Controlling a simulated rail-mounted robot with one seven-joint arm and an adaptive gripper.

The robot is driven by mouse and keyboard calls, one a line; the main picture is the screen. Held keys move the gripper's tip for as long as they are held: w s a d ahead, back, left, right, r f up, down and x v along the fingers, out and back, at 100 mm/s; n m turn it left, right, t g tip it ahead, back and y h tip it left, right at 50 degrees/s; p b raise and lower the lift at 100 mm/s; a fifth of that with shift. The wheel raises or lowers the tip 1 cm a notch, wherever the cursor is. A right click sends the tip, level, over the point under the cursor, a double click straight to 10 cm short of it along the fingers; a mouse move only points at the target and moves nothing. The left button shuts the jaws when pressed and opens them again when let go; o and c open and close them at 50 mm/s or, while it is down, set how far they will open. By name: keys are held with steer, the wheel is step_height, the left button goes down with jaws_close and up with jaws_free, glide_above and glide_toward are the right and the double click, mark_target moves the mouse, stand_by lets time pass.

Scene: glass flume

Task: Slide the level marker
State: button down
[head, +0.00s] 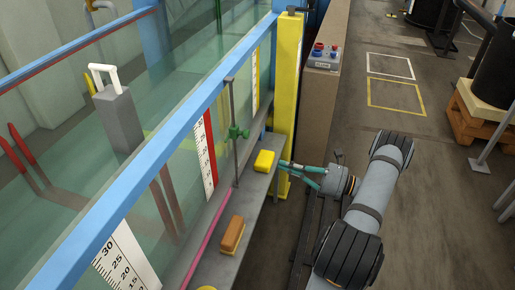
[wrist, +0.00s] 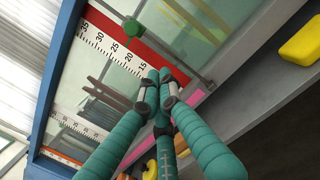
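The likely level marker is a green knobbed piece (head: 238,132) on a thin upright rod (head: 233,100) in front of the flume glass. It also shows in the wrist view as a green piece (wrist: 133,31) above the fingertips. My gripper (head: 282,164) is right of the rod and lower than the green piece, apart from it, near the ledge's outer edge. In the wrist view its teal fingers (wrist: 158,78) meet at the tips with nothing visible between them. A white scale with a red strip (head: 205,145) stands behind the rod.
A yellow block (head: 264,161) lies on the grey ledge (head: 243,205), close to my fingertips. An orange-brown brush (head: 232,234) lies nearer. A yellow post (head: 287,85) stands behind my gripper, and a blue rail (head: 165,125) runs along the glass top.

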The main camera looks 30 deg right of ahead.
steer(key=p, duration=0.2)
glide_toward(239, 133)
steer(key=shift+n, duration=0.3)
steer(key=shift+w+a+f, duration=0.7)
steer(key=shift+w+f, duration=0.15)
steer(key=shift+w, duration=0.15)
steer(key=shift+w+a+f, duration=0.7)
steer(key=shift+w+f, duration=0.1)
steer(key=shift+w, duration=0.2)
steer(key=shift+r+p, duration=0.4)
steer(key=shift+r, duration=0.25)
steer(key=shift+w, duration=0.1)
